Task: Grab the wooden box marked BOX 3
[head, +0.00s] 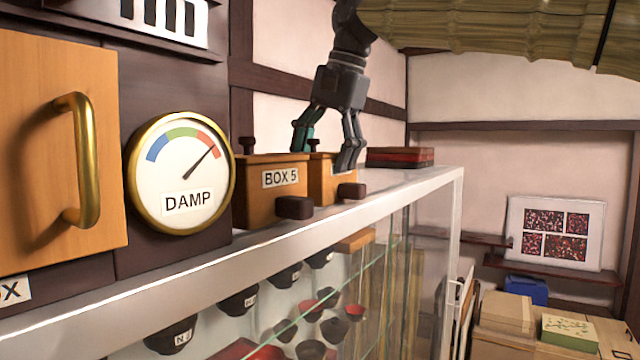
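A wooden box (321,184) with a dark knob on top and a dark block low on its front sits on the cabinet top, just past the box marked BOX 5 (254,203). No BOX 3 mark is readable on it; its front is partly covered. My gripper (324,158) points down over this farther box, with its fingers spread apart. One finger hangs in front of the box's right part, and the other is at the left behind the knob. I cannot tell whether either finger touches the box.
A dark red and black stacked box (400,157) lies farther along the glass cabinet's top (428,180). A round DAMP gauge (181,173) and a brass-handled wooden door (60,150) stand at the left. A woven canopy (500,30) hangs above right.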

